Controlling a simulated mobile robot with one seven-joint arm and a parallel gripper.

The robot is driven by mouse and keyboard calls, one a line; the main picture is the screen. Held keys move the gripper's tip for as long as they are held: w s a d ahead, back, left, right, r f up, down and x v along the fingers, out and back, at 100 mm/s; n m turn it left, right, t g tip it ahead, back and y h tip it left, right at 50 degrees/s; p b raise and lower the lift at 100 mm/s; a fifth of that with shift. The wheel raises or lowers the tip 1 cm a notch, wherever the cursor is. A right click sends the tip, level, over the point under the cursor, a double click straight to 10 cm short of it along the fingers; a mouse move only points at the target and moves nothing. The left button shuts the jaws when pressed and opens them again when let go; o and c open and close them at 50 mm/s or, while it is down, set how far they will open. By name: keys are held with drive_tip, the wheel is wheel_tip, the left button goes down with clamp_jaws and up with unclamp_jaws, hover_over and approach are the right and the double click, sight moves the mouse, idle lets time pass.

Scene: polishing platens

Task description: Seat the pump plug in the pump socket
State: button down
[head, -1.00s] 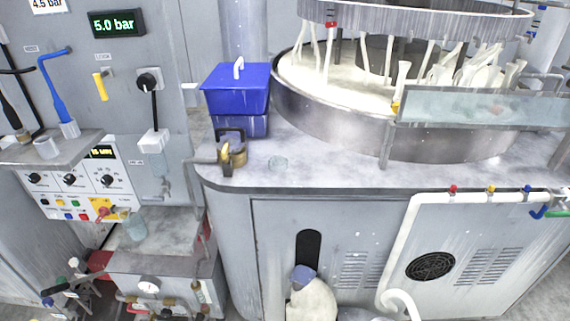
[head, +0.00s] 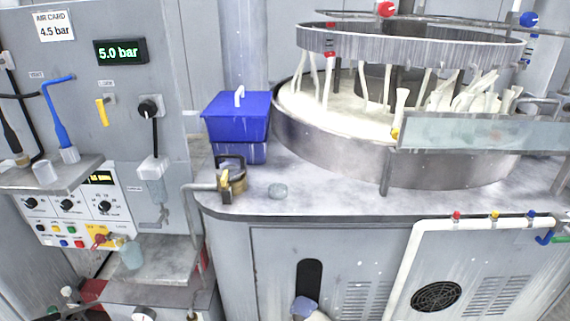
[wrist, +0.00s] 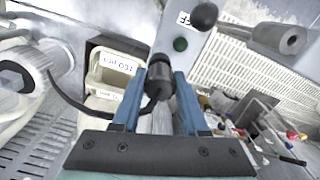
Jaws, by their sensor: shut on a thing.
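In the wrist view, the two blue fingers of my gripper (wrist: 158,88) are closed around a black plug (wrist: 160,76) with a rounded body. A black cable (wrist: 68,98) runs at the left and curves towards the plug. Past the plug is a grey-green plate (wrist: 182,45) with a green button and a dark round knob. I cannot make out the pump socket for certain, nor whether the plug touches anything. The head view does not show my gripper. It shows a black round fitting (head: 150,107) with a black lead on the left panel.
Cream labelled bins (wrist: 108,72) stand left of my fingers in the wrist view, beside a pale ribbed motor-like body (wrist: 30,80). A grey cylinder (wrist: 290,38) is at upper right. In the head view, a blue box (head: 238,115) stands on the bench beside the polishing basin (head: 330,145).

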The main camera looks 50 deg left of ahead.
drive_tip(key=shift+f+b, duration=0.55)
drive_tip(key=shift+f, duration=0.25)
drive_tip(key=shift+c, duration=1.8)
unclamp_jaws()
drive_tip(key=shift+r, duration=0.15)
wheel_tip(320, 180, up, 13)
drive_tip(key=p, duration=0.3)
